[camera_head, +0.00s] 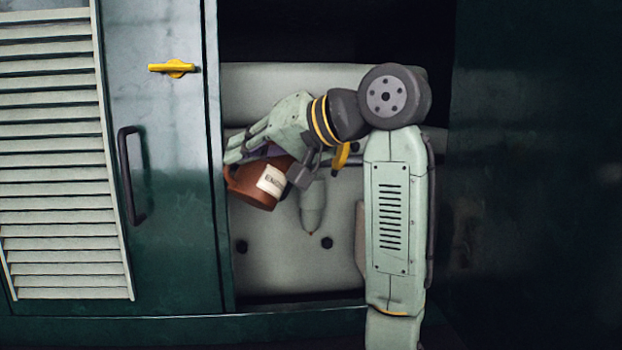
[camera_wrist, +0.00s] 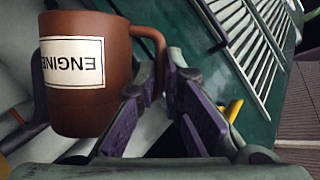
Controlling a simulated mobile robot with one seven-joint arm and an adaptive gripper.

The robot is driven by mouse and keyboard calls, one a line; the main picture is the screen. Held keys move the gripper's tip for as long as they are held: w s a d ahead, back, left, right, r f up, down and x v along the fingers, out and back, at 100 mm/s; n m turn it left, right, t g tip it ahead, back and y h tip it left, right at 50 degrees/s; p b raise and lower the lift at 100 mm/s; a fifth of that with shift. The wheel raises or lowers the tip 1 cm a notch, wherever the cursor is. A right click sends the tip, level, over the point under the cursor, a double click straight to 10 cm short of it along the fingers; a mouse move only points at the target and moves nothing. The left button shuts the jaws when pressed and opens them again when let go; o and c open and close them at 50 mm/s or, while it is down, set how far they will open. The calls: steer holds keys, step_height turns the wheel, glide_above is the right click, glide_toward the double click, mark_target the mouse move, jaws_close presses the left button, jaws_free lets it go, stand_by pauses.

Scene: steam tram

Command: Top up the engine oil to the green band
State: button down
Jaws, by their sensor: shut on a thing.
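A brown jug (camera_head: 250,187) with a white label, partly readable as "ENGINE", is held in the open engine bay. It leans to the right in the head view, its top partly hidden behind my gripper. It also shows in the wrist view (camera_wrist: 115,45), with its handle (camera_wrist: 157,42) towards my gripper. My gripper (camera_wrist: 166,78) is shut on that handle; its pads lie at the handle's lower part. In the head view my gripper (camera_head: 238,153) is at the jug's upper left. I see no oil inside the jug, and no green band or oil opening is clear.
A green door with a dark handle (camera_head: 131,175), a yellow latch (camera_head: 172,68) and pale louvres (camera_head: 60,170) stands left of the bay. The bay's pale back panel (camera_head: 290,270) has dark round spots. A yellow part (camera_head: 341,156) shows beside my wrist.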

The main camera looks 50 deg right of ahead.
steer(key=shift+r, duration=0.15)
stand_by(0.5)
steer(key=shift+d+r+m, duration=0.25)
steer(key=shift+r+m, duration=0.15)
steer(key=shift+r, duration=0.25)
steer(key=shift+f, duration=0.15)
stand_by(0.5)
steer(key=shift+a+f+n+b, duration=0.15)
steer(key=shift+f+n+b, duration=0.15)
steer(key=shift+f+b, duration=0.1)
steer(key=shift+r, duration=0.1)
stand_by(0.5)
steer(key=shift+d+r+m+y+p, duration=0.3)
steer(key=shift+r+m+p, duration=0.1)
steer(key=shift+r, duration=0.35)
stand_by(0.5)
steer(key=shift+a+f+b, duration=0.2)
steer(key=shift+f+b, duration=0.15)
steer(key=shift+f, duration=0.15)
